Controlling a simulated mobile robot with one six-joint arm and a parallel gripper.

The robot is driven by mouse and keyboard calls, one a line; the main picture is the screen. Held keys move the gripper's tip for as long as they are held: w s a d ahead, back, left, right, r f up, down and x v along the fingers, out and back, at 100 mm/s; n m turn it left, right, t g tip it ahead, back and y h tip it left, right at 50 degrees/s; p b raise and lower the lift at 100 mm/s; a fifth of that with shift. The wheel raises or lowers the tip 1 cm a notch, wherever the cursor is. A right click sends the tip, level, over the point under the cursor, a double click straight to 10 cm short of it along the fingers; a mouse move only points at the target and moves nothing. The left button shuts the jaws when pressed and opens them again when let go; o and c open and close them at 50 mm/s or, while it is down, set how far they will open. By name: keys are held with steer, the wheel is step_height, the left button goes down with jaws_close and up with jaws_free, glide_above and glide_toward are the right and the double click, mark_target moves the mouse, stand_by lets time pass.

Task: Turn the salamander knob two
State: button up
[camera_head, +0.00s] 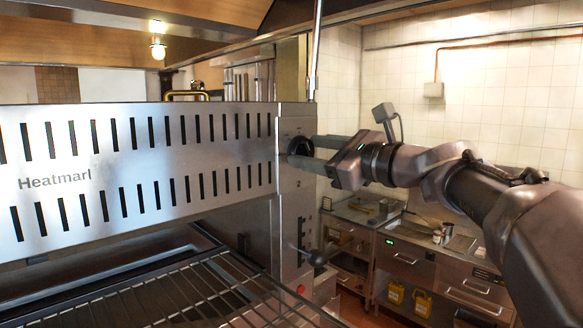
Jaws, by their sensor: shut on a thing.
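The salamander grill (150,165) fills the left half of the head view, with a slotted steel hood front marked "Heatmarl". A round black knob (299,146) sits high on its right-hand side panel. My gripper (308,152) reaches in from the right, its two grey fingers lying around the knob, one above and one lower. It is shut on the knob. The fingers partly hide the knob, so its pointer and setting cannot be read. A lever with a black ball (317,258) and a red button (301,289) are lower on the same panel.
A wire grill rack (200,290) juts out below the hood. Steel counters with drawers (405,262) stand behind and below my arm, with two yellow containers (422,303) beneath. A tiled wall (480,90) closes the back right.

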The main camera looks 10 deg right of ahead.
steer(key=shift+f+n+b, duration=0.1)
steer(key=shift+n+b, duration=1.35)
steer(key=shift+n, duration=0.15)
steer(key=o, duration=1.3)
steer(key=shift+a, duration=0.1)
steer(key=shift+o, duration=0.2)
steer(key=b+v, duration=0.3)
steer(key=v, duration=1.4)
steer(key=shift+s+b, duration=0.25)
steer(key=shift+b, duration=0.15)
